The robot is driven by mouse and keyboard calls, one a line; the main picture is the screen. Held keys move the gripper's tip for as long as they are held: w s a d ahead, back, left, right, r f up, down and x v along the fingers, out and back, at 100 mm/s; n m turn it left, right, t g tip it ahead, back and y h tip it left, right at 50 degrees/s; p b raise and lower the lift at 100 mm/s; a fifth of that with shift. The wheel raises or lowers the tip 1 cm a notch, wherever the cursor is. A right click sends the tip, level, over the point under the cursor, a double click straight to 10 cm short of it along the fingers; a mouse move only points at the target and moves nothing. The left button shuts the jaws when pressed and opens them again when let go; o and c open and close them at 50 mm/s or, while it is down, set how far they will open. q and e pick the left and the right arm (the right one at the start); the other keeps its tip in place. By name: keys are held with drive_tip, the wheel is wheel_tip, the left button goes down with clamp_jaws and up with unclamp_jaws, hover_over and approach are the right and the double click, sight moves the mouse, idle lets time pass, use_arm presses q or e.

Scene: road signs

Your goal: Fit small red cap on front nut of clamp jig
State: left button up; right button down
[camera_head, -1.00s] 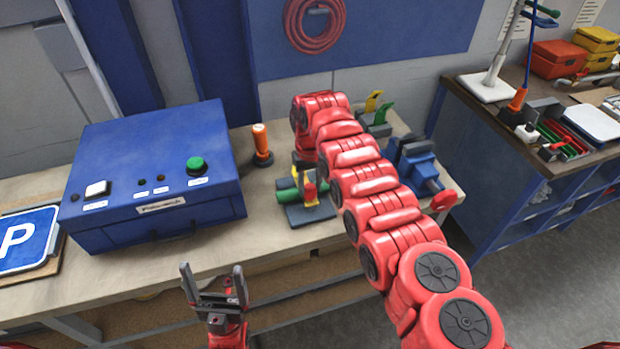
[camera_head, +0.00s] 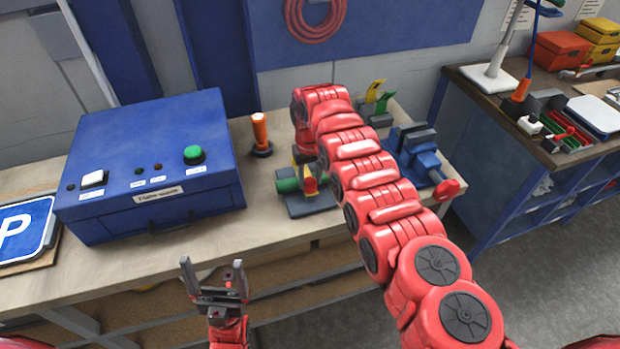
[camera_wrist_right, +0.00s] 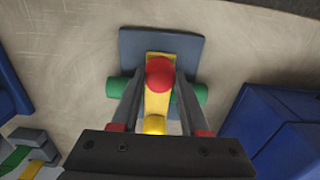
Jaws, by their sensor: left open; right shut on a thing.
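The clamp jig has a grey base plate (camera_head: 318,207), a green cylinder (camera_head: 287,186) and a yellow strap; it also shows in the right wrist view (camera_wrist_right: 185,47). The small red cap (camera_wrist_right: 159,74) is between my right gripper's fingertips (camera_wrist_right: 159,88), over the strap's front end. It also shows in the head view (camera_head: 310,186). My right gripper is shut on it. The front nut is hidden beneath the cap, so I cannot tell how fully it sits. A yellow rear nut (camera_wrist_right: 154,125) is between the fingers. My left gripper (camera_head: 212,265) is open and empty, before the table edge.
A blue control box (camera_head: 150,165) stands left of the jig. An orange-handled tool (camera_head: 260,135) stands behind it. A blue vise (camera_head: 420,160) is on the right, with yellow and green clamps (camera_head: 376,98) behind. Bare tabletop lies in front of the box.

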drive_tip(key=shift+f, duration=0.1)
drive_tip(key=shift+c, duration=1.7)
unclamp_jaws()
wheel_tip(320, 180, up, 9)
drive_tip(key=b, duration=0.3)
drive_tip(key=shift+a+f, duration=0.1)
drive_tip(key=shift+f, duration=0.1)
wheel_tip(320, 180, up, 8)
drive_tip(key=p, duration=0.7)
hover_over(309, 180)
drive_tip(key=shift+r+p, duration=0.5)
drive_tip(key=shift+p, duration=0.15)
drive_tip(key=shift+f, duration=0.1)
